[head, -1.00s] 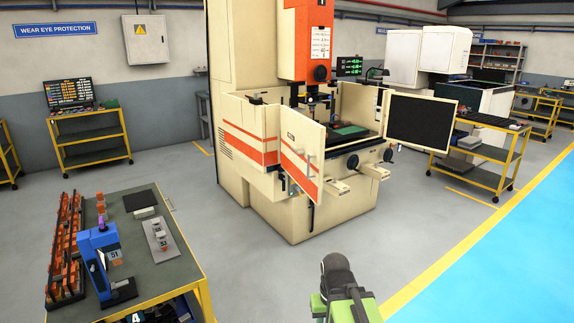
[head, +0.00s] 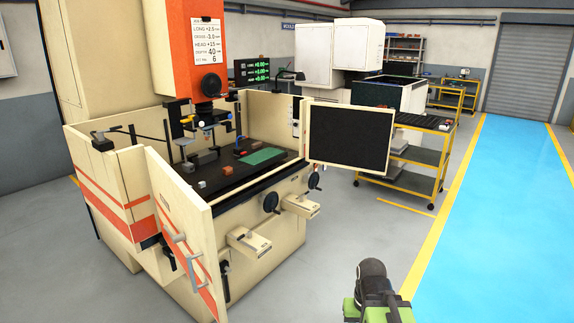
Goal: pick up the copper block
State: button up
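A small brownish, copper-like piece (head: 225,169) lies on the dark work table (head: 182,179) inside the large cream machine. It is too small to tell for sure that it is the copper block. My arm shows as a green and black part at the bottom right, well apart from the machine. I see no gripper fingers there.
The machine's open front door (head: 180,235) stands out at the left. A black-screened panel (head: 348,137) and handwheels (head: 270,202) jut out at the right. A yellow cart (head: 412,160) stands behind right. The blue floor lane (head: 500,220) is clear.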

aim_at(227, 170)
jog(key=u, duration=0.3)
jog(key=i, duration=1.6)
jog(key=z, duration=0.45)
jog(key=i, duration=2.55)
jog(key=u, duration=0.8)
jog(key=k, duration=0.15)
jog(key=u, duration=2.05)
